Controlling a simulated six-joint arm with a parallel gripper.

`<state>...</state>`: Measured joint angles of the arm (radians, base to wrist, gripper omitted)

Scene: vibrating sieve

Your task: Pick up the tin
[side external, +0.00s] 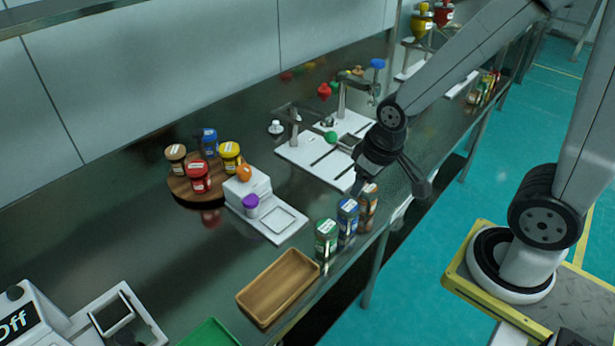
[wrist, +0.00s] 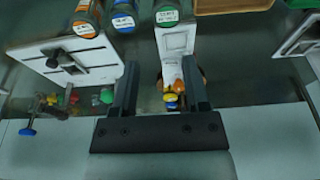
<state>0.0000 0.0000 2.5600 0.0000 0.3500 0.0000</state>
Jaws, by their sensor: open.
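Three labelled tins stand in a row near the front edge of the steel bench: a green one (side external: 326,240), a blue one (side external: 347,218) and an orange-brown one (side external: 368,200). In the wrist view the orange (wrist: 84,18), blue (wrist: 123,16) and green (wrist: 165,13) tins are cut off by the top edge. My gripper (side external: 360,186) is above and just behind the blue and orange-brown tins. Its two fingers (wrist: 160,64) are spread apart with nothing held between them. The frames do not show which tin the task names.
A round wooden board (side external: 187,191) carries several more tins, brown, red, blue and yellow. A white scale (side external: 279,219) stands beside it, with orange and purple items. A wooden tray (side external: 278,287) lies left of the front tins. A white plate with fixtures (side external: 310,150) lies behind the gripper.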

